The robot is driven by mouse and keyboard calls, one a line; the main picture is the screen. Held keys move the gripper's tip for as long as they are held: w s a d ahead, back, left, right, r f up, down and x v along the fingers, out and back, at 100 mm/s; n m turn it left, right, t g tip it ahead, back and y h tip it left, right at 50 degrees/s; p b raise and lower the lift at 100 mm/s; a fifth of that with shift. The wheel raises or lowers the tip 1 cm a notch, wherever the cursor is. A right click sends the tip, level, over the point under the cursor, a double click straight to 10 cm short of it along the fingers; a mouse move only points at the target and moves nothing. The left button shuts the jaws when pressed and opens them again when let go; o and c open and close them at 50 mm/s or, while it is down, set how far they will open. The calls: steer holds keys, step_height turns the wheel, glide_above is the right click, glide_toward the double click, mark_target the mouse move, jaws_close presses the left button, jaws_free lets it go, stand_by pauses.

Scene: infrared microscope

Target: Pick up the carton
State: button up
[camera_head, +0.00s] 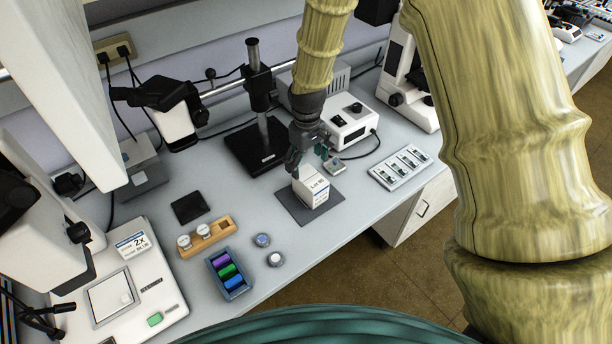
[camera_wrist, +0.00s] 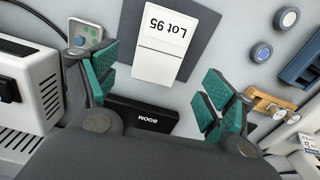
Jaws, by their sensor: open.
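My gripper (camera_head: 309,160) is just above and behind the carton in the head view. In the wrist view its two teal-padded fingers (camera_wrist: 160,93) are spread wide, one on each side of the carton's near end, with nothing between the pads. I cannot tell how far above the carton they are.
A white control box (camera_head: 350,125) and a black stand base (camera_head: 258,146) are close behind my gripper. A slide tray (camera_head: 401,167) lies to the right. A wooden holder (camera_head: 206,236), small round containers and a blue rack (camera_head: 231,271) lie to the left. The bench's front edge is near the mat.

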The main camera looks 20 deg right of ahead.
mark_target(308, 176)
steer(key=shift+w+f, duration=0.1)
steer(key=shift+f, duration=0.1)
steer(key=shift+s+f, duration=0.2)
steer(key=shift+f, duration=0.15)
step_height(308, 176, down, 4)
steer(key=shift+w+d+r+p, duration=0.1)
steer(key=shift+r+p, duration=0.1)
steer(key=shift+p, duration=0.45)
steer(key=shift+s+f, duration=0.25)
steer(key=f, duration=0.1)
steer(key=f+p, duration=0.2)
steer(key=shift+s+d, duration=0.3)
steer(key=shift+s, duration=0.05)
steer(key=shift+f+p, duration=0.3)
steer(key=shift+f, duration=0.7)
steer(key=c, duration=1.3)
